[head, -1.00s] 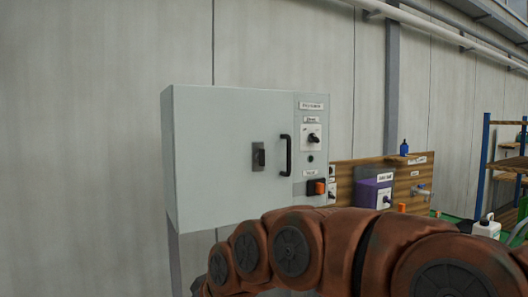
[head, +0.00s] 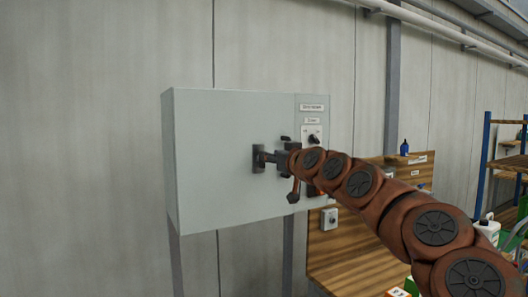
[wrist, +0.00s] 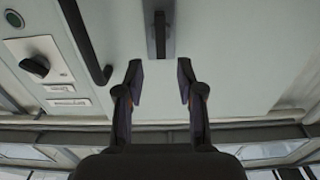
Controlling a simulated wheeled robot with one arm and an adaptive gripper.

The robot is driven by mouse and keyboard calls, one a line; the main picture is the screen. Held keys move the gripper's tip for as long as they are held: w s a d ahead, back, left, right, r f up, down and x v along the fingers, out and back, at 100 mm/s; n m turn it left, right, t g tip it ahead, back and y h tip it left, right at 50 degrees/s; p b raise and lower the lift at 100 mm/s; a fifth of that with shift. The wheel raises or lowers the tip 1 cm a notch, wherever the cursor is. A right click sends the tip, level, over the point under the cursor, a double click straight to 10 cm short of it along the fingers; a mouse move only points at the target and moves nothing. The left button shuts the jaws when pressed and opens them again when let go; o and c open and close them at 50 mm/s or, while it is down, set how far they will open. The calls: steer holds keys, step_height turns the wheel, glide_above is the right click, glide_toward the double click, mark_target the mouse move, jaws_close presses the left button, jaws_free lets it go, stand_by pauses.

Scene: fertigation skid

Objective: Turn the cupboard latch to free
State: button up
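The cupboard latch (head: 258,159) is a dark lever on a grey plate, on the door of the pale grey cupboard (head: 215,120). It also shows at the top middle of the wrist view (wrist: 160,35), with its lever lined up along the picture's height. My gripper (head: 270,157) is at the latch, pointing at the door. In the wrist view my gripper (wrist: 160,80) is open and empty. The latch lies just beyond the fingertips and centred between them, with a gap on each side. Contact is not visible. My arm partly hides the door's right side.
A black door handle (wrist: 85,40) stands out beside the latch, close to my gripper. Beyond it is a panel with a black rotary knob (wrist: 36,64). A wooden board (head: 345,245) and a blue-posted shelf (head: 484,165) stand to the right.

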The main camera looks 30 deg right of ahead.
steer(key=w+p, duration=0.1)
steer(key=w, duration=0.3)
steer(key=shift+w+d+p, duration=0.15)
steer(key=shift+w+p, duration=0.15)
steer(key=shift+w, duration=0.1)
jaws_close()
steer(key=shift+f, duration=0.1)
